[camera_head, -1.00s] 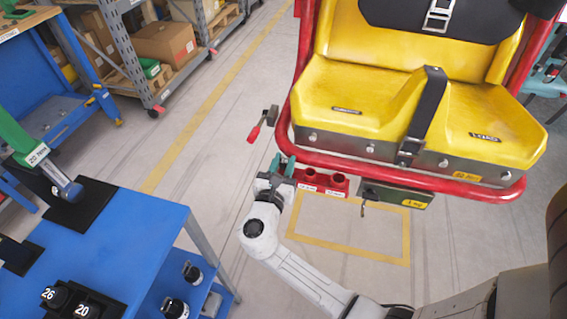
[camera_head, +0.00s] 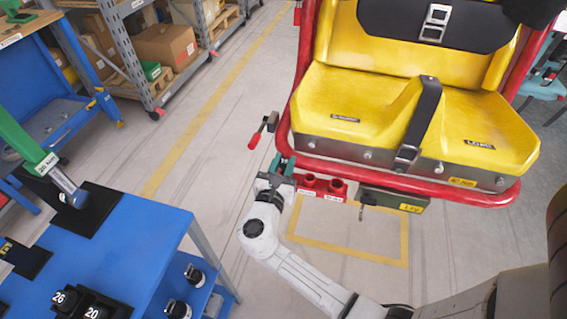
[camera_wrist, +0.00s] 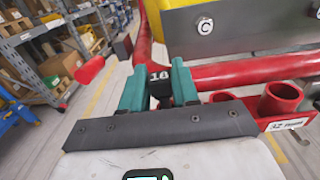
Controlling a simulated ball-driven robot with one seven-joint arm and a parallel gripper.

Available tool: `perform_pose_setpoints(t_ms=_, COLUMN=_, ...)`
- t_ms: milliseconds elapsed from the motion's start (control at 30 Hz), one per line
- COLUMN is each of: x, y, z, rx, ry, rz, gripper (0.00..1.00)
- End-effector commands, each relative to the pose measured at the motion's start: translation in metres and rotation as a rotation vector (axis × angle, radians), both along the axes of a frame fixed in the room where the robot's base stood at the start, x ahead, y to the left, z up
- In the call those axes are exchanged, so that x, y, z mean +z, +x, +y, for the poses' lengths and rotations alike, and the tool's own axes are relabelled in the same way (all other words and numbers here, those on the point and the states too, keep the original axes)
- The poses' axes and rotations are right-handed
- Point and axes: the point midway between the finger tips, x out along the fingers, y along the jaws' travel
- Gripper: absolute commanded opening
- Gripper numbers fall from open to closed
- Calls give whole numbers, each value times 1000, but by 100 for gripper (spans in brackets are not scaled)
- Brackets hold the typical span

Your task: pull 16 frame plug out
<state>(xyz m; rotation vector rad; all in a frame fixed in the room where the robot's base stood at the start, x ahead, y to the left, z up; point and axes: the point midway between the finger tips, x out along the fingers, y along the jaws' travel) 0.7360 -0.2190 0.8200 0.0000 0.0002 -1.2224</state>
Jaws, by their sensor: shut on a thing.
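My gripper (camera_wrist: 158,74) has its teal fingers closed on a small black plug (camera_wrist: 159,88) marked with a white number that looks like 16. The plug sits between the fingers, against the red tubular frame (camera_wrist: 224,77) of the yellow seat. In the head view my gripper (camera_head: 276,170) is at the lower left corner of the red frame (camera_head: 396,175). The plug is too small to make out there. How far the plug sits in the frame is hidden by the fingers.
A red holder with two open cups (camera_head: 322,184) is just right of my gripper. A dark green box (camera_head: 393,198) hangs beside it. A red-handled lever (camera_head: 262,131) stands out at the left. A blue table (camera_head: 135,245) with black numbered blocks is at lower left.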

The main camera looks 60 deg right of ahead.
Motion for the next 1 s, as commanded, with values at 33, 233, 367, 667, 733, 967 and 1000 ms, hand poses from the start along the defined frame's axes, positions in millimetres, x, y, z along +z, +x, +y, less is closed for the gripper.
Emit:
perform_pose_setpoints(t_ms=33, x=4, y=0, z=0, rx=0, ry=0, rz=0, gripper=0)
perform_pose_setpoints(t_ms=233, x=11, y=0, z=0, rx=0, ry=0, rz=0, gripper=0)
perform_pose_setpoints(t_ms=367, x=15, y=0, z=0, rx=0, ry=0, rz=0, gripper=0)
perform_pose_setpoints(t_ms=667, x=26, y=0, z=0, rx=0, ry=0, rz=0, gripper=0)
perform_pose_setpoints(t_ms=733, x=28, y=0, z=0, rx=0, ry=0, rz=0, gripper=0)
perform_pose_setpoints(t_ms=967, x=36, y=0, z=0, rx=0, ry=0, rz=0, gripper=0)
perform_pose_setpoints(t_ms=1000, x=37, y=0, z=0, rx=0, ry=0, rz=0, gripper=0)
